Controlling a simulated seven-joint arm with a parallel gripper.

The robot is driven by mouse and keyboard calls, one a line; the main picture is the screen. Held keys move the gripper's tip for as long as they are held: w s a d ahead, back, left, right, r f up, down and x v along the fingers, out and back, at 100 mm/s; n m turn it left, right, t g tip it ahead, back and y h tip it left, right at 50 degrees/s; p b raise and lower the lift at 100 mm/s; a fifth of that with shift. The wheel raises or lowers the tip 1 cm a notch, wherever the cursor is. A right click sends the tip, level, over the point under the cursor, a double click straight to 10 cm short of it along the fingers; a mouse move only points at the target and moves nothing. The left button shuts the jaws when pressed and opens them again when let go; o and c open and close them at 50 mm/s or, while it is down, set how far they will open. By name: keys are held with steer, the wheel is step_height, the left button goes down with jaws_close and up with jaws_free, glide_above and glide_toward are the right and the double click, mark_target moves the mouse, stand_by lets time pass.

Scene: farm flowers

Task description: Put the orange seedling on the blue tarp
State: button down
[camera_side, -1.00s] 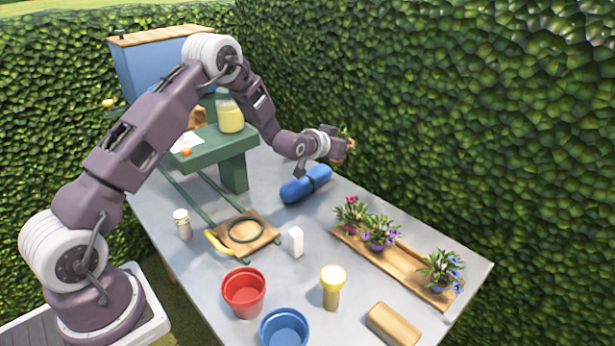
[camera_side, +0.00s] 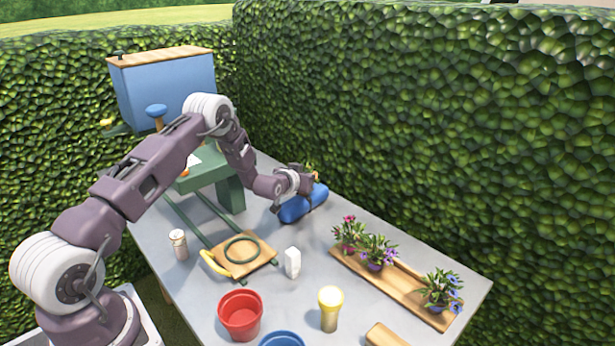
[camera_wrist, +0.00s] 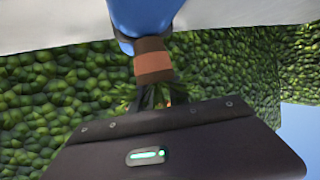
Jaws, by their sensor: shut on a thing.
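The orange seedling (camera_side: 310,170) is small and partly hidden by my gripper (camera_side: 304,182) in the side view. In the wrist view its brown pot with an orange band (camera_wrist: 152,66) shows between the dark fingers (camera_wrist: 150,97), with green leaves behind. My gripper is shut on it. The blue tarp (camera_side: 296,209) is a rolled blue bundle on the grey table, just below my gripper. In the wrist view the tarp (camera_wrist: 143,14) lies right by the end of the pot; I cannot tell whether they touch.
A wooden tray (camera_side: 395,285) with several potted flowers stands at the right. A green stand (camera_side: 230,192) is at the back left. A tall hedge (camera_side: 450,110) borders the table.

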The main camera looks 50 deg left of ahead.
steer(key=shift+f, duration=0.15)
steer(key=c, duration=1.3)
jaws_free()
steer(key=shift+o, duration=0.2)
